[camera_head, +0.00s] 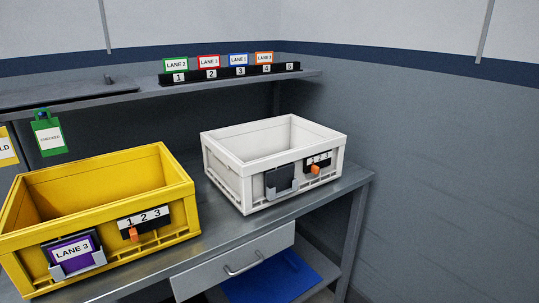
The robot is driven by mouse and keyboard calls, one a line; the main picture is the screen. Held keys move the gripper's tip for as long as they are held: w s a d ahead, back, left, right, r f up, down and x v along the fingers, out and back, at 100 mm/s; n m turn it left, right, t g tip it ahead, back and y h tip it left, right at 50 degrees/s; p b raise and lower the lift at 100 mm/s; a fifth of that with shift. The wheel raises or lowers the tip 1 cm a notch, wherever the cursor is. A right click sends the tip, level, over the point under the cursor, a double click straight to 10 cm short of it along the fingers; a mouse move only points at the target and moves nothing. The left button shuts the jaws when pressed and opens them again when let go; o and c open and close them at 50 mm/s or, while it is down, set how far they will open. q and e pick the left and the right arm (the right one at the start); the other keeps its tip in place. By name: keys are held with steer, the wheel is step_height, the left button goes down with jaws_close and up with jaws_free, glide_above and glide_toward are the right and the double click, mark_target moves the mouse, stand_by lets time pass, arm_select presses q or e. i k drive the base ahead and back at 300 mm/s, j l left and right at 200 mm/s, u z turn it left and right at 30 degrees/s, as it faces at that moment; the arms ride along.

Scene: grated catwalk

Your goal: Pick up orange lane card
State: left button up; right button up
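The orange lane card (264,57) stands upright in slot 4 of a black numbered rack (222,75) on the upper shelf. Its small label is hard to read and appears to say LANE 3. To its left in the rack stand a blue card (238,60) reading LANE 1, a red card (209,61) and a green card (176,64) reading LANE 2. Slot 5 is empty. Neither of my grippers is in view.
A yellow crate (181,200) with a purple LANE 3 card (73,251) and a white crate (228,178) with an empty card holder (281,181) stand on the bench (222,238), below the shelf (133,96). A green CHECKED tag (48,135) hangs at left.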

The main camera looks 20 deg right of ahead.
mark_target(261, 58)
steer(key=i+l, duration=0.1)
steer(key=l, duration=0.6)
steer(key=i+l+u, duration=0.1)
steer(key=l, duration=0.6)
steer(key=i+l, duration=0.1)
steer(key=l, duration=0.65)
steer(key=u, duration=0.05)
